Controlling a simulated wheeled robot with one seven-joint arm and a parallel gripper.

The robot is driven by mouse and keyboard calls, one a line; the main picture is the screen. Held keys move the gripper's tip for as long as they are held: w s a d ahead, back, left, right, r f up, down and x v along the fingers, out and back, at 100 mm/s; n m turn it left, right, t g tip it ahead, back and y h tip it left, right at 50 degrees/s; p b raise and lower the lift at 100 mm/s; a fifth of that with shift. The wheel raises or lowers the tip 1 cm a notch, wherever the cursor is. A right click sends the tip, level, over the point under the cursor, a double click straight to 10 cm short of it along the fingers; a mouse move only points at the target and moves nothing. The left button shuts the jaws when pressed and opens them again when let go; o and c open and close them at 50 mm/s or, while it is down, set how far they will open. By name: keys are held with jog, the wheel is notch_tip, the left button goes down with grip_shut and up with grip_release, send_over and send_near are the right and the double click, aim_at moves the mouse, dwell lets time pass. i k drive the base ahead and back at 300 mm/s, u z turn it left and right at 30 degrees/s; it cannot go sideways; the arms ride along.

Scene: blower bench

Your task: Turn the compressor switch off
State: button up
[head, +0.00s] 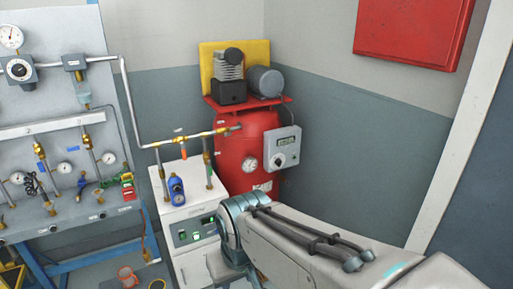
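The compressor is a red upright tank (237,155) with a motor and pump on its top, standing in the corner. A light grey control box (283,147) is on its right front side. The box carries a small display and, below it, a dark rotary switch (279,160) with a pale mark. The switch's exact setting is too small to tell. My arm comes in from the lower right and bends down in front of the tank's lower part. My gripper cannot be made out. Nothing of mine touches the switch.
A white cabinet (187,222) with a lit panel stands left of the tank, with brass pipework and a blue filter (177,190) above it. A grey gauge panel (60,130) fills the left. A red wall box (413,30) hangs upper right. Space before the control box looks clear above my arm.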

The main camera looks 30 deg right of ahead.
aim_at(278, 162)
jog(key=z, duration=0.5)
jog(key=i, duration=2)
jog(key=u, duration=0.35)
